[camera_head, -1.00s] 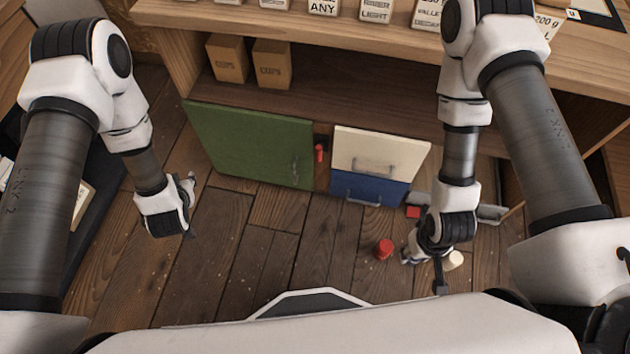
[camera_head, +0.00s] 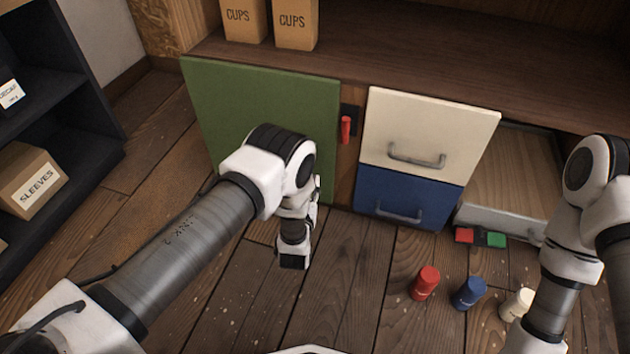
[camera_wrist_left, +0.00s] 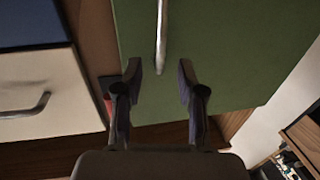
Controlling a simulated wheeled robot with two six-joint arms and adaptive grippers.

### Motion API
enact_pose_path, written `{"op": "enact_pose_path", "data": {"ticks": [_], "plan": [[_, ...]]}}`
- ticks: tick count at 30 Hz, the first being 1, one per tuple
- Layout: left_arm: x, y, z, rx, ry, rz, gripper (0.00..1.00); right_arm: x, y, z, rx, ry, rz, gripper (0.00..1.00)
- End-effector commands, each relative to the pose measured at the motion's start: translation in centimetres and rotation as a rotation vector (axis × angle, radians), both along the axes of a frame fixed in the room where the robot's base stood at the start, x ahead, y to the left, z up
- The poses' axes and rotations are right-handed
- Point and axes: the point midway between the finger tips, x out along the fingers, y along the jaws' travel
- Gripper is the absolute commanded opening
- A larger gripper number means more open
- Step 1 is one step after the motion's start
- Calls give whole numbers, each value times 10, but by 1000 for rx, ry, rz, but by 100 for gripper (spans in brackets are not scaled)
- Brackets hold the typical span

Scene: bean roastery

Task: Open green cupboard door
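The green cupboard door (camera_head: 250,100) is shut, left of the drawers in the head view. It fills much of the left wrist view (camera_wrist_left: 230,60). Its metal bar handle (camera_wrist_left: 161,35) runs upright there, its lower end lined up between my left fingertips. My left gripper (camera_wrist_left: 160,70) is open, facing the door, with a gap on both sides of the handle. I cannot tell whether the fingertips reach around it. In the head view my left arm hides most of this gripper and the door's right part. My right gripper is outside the frame.
Right of the door are a red latch-like piece (camera_head: 345,130), a cream drawer (camera_head: 425,125) and a blue drawer (camera_head: 385,190). A low drawer (camera_head: 490,218) stands open. Red (camera_head: 425,283), blue (camera_head: 469,293) and cream (camera_head: 517,305) canisters stand on the floor. A dark shelf (camera_head: 70,80) is left.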

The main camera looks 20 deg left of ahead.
Motion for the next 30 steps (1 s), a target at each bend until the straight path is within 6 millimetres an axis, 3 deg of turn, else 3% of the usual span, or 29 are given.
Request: {"op": "enact_pose_path", "data": {"ticks": [12,21,24,25,30], "plan": [[68,12,0,0,-2,1,39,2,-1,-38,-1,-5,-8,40],[74,12,4,0,0,0,39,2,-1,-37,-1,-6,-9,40],[74,12,3,1,0,0,4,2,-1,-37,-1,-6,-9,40],[74,12,3,1,0,0,0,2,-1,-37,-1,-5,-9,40],[74,12,3,1,0,0,0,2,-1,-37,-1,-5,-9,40]]}}
